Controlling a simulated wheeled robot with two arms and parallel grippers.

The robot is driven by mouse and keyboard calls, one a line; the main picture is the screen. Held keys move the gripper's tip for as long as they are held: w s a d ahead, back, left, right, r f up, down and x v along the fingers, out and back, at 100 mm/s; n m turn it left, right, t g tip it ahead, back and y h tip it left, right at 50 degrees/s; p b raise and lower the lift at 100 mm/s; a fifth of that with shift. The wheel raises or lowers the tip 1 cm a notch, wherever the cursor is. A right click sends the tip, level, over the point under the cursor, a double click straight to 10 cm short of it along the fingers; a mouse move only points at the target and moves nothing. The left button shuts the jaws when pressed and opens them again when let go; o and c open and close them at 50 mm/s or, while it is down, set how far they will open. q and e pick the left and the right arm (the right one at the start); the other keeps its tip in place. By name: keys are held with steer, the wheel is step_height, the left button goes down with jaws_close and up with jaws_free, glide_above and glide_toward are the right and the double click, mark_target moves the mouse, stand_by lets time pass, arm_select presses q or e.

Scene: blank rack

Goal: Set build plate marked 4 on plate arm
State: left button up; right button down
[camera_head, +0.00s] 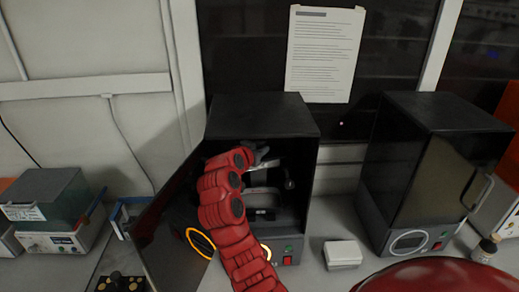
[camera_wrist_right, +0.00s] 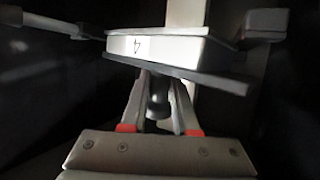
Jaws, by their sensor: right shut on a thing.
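The build plate (camera_wrist_right: 170,48) shows in the right wrist view as a pale block with an upside-down 4 on its white label, above a dark flat edge. My right gripper (camera_wrist_right: 160,82) is shut on it by the dark, rounded part between the fingers. In the head view my red right arm reaches into the open black machine, with the right gripper (camera_head: 262,155) inside its upper part. Grey bars stand close around the plate; I cannot tell which is the plate arm or whether the plate touches it. My left gripper is out of view.
The black machine (camera_head: 268,115) has its door (camera_head: 165,235) swung open to the left. A second black machine (camera_head: 400,165) stands shut at right. A small white box (camera_head: 342,254) lies between them on the counter. A green-topped device (camera_head: 50,200) stands at left.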

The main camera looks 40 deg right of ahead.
steer(key=shift+f, duration=0.55)
steer(key=c, duration=0.9)
jaws_free()
steer(key=o, duration=0.3)
steer(key=shift+w+d, duration=0.1)
steer(key=shift+w, duration=0.15)
steer(key=shift+r, duration=0.15)
